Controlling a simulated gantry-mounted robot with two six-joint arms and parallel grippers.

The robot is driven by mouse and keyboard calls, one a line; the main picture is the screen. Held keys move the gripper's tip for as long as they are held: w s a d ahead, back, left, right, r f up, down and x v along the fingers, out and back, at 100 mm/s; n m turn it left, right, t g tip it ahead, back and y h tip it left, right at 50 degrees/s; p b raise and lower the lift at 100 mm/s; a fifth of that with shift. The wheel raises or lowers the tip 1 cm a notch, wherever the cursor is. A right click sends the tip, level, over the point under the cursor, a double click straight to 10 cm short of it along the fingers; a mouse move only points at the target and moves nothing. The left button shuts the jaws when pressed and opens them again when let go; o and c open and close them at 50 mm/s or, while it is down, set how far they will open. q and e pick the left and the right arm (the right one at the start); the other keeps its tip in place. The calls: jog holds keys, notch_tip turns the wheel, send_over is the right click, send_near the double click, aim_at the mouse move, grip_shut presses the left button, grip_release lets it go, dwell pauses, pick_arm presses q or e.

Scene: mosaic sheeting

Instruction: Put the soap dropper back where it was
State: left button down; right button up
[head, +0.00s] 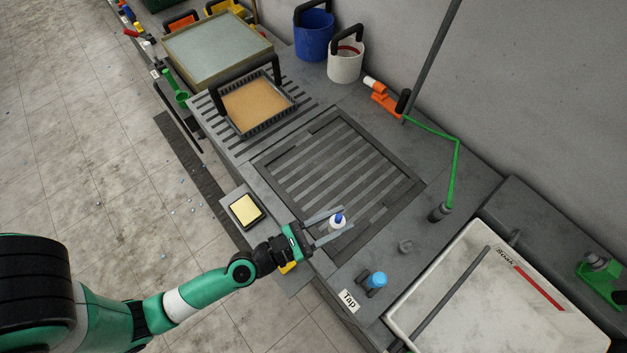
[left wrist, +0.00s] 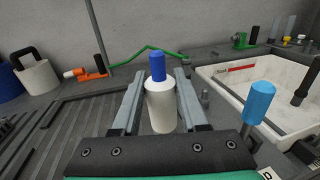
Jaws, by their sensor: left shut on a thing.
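The soap dropper is a small white bottle with a blue cap (head: 337,223). It stands upright between the two grey fingers of my left gripper (head: 330,227), at the front right edge of the slatted drain area. In the left wrist view the soap dropper (left wrist: 162,103) is between the fingers of the left gripper (left wrist: 160,105), its cap above them. The gripper is shut on it. The bottle's base is partly hidden, so I cannot tell whether it touches the counter. My right gripper is not in view.
A white basin (head: 470,290) is farther right. A yellow sponge in a black tray (head: 245,210) lies at the left. The slatted drain (head: 340,172) is clear.

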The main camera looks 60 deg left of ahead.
pick_arm(q)
jog(key=shift+w+f, duration=0.1)
jog(key=shift+f, duration=0.05)
jog(key=w+a+f+b, duration=0.2)
jog(key=a+f+b, duration=0.1)
jog(key=f+b, duration=0.1)
jog(key=w+a+f+b, duration=0.3)
jog(key=a+f+b, duration=0.1)
jog(key=b, duration=0.1)
jog(key=w+a+f+b, duration=0.2)
jog(key=a+f+b, duration=0.2)
jog(key=f+b, duration=0.1)
jog(key=shift+w+a, duration=0.2)
jog(key=shift+w, duration=0.1)
jog(key=shift+s+r, duration=0.1)
jog(key=shift+r, duration=0.05)
jog(key=shift+c, duration=2.2)
grip_release()
